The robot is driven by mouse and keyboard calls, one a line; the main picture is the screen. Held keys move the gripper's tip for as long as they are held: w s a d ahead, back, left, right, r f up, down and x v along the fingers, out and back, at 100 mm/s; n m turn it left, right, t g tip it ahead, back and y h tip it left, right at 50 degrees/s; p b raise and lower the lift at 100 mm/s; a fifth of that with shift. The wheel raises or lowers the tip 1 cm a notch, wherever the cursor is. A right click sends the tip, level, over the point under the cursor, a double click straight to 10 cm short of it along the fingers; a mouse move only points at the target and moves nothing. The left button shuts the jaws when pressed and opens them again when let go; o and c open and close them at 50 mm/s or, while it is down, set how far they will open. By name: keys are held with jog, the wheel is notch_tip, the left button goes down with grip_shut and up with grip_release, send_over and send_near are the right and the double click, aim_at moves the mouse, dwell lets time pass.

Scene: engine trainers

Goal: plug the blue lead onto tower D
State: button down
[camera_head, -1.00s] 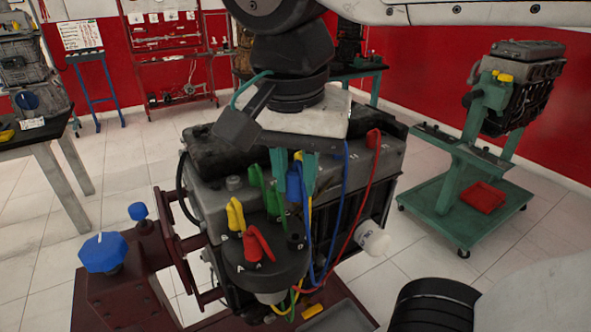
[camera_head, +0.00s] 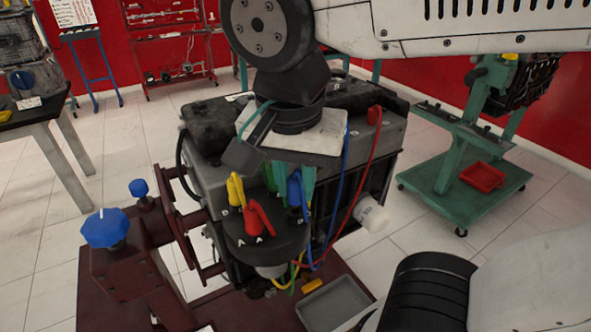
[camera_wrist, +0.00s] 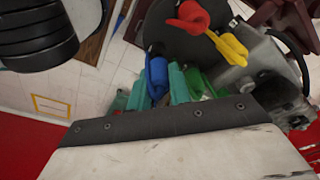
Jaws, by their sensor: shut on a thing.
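The blue lead's boot (camera_head: 294,190) is upright between the teal fingers of my gripper (camera_head: 296,178), which is shut on it. It also shows in the wrist view (camera_wrist: 158,76), with a finger on each side. The boot is over the right-hand tower of the black distributor cap (camera_head: 268,240), tower D by its place. Its lower end meets or hides the tower top; I cannot tell how far down it sits. The blue wire (camera_head: 338,200) loops down on the right.
A red boot (camera_head: 258,218) is on tower A and a yellow boot (camera_head: 235,190) on tower B. A green boot (camera_wrist: 195,80) stands close to my fingers. A red wire (camera_head: 362,175) runs past on the right. A grey tray (camera_head: 335,303) lies below.

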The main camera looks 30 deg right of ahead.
jog(key=shift+f, duration=1)
dwell(1.7)
jog(key=c, duration=1.2)
grip_release()
